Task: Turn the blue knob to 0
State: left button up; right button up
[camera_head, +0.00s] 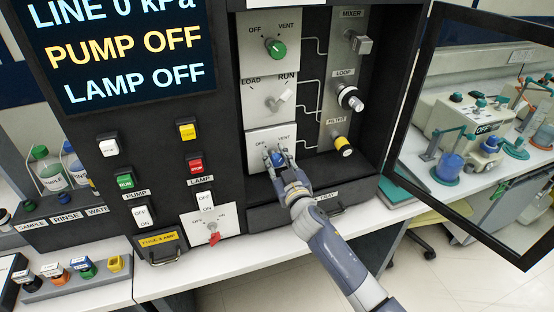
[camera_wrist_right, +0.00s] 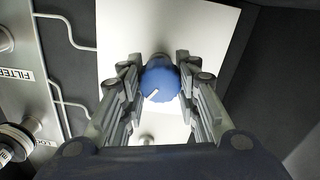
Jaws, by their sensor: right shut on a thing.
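The blue knob (camera_head: 277,157) sits on a white plate (camera_head: 262,140) in the lower part of the black panel. The plate reads OFF at left and VENT at right; I see no 0 on it. My right gripper (camera_head: 280,159) reaches in from below and is shut on the knob. In the right wrist view the knob (camera_wrist_right: 160,84) lies between the two fingers. Its white mark points to the lower left there. The fingers hide most of the knob in the head view. My left gripper is not in view.
Above are a green knob (camera_head: 276,47) and a white LOAD/RUN knob (camera_head: 281,99). MIXER (camera_head: 361,44), LOOP (camera_head: 350,98) and FILTER (camera_head: 343,145) fittings stick out at right. An open glass door (camera_head: 409,95) stands further right. A screen (camera_head: 125,50) reads LINE 0 kPa, PUMP OFF, LAMP OFF.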

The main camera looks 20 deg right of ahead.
jog(key=n, duration=0.4)
jog(key=shift+n, duration=0.3)
jog(key=n, duration=0.3)
jog(key=shift+a+n, duration=0.1)
jog(key=shift+n, duration=0.3)
jog(key=n, duration=0.3)
jog(key=shift+f, duration=0.1)
jog(key=shift+n, duration=2)
jog(key=o, duration=1.1)
jog(key=shift+c, duration=0.2)
jog(key=shift+f, duration=0.1)
jog(key=s, duration=1.2)
